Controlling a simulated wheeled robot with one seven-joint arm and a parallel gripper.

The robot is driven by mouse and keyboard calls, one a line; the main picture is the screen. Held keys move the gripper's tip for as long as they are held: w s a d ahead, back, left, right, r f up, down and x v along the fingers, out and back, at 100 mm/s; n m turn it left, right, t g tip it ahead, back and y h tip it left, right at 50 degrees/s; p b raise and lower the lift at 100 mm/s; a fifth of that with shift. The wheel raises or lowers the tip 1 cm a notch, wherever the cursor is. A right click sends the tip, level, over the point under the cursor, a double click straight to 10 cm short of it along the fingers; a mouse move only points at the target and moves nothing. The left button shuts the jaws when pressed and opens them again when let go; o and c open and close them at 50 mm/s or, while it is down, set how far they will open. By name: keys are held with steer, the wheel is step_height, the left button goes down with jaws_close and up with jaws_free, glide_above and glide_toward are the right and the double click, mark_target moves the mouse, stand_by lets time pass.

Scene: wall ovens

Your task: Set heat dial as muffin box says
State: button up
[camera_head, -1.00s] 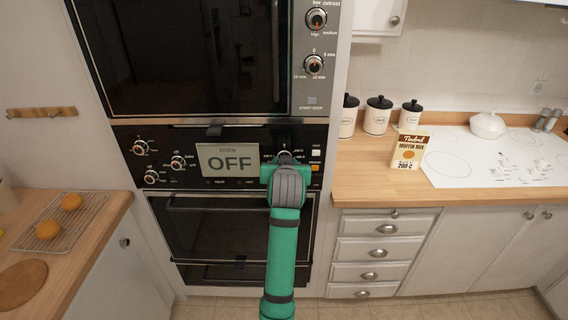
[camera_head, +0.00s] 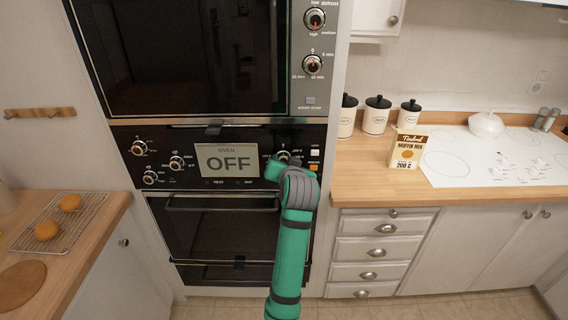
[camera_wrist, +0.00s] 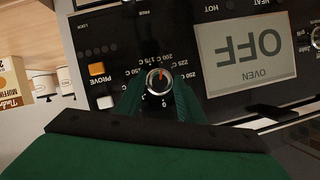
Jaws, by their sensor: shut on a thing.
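The muffin box (camera_head: 407,148) stands upright on the right counter and reads "200 C" at its bottom; its edge shows at the left of the wrist view (camera_wrist: 12,82). The heat dial (camera_wrist: 159,81) is a round knob with a red mark, ringed by temperature numbers and a 0. Its red mark points to the picture's top, away from the 0; the exact number is unclear. My gripper (camera_head: 276,164) is at the oven panel, its green fingers (camera_wrist: 157,98) shut on either side of the dial. The oven display (camera_head: 228,160) reads OFF.
An orange button (camera_wrist: 96,69) and a white button (camera_wrist: 105,102) sit close beside the dial. More knobs (camera_head: 150,178) are left of the display. The oven door handle (camera_head: 215,203) juts out below. Canisters (camera_head: 376,115) stand on the right counter.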

steer(key=o, duration=1.1)
steer(key=shift+f, duration=0.1)
steer(key=shift+c, duration=0.2)
steer(key=v, duration=1)
steer(key=shift+s, duration=0.4)
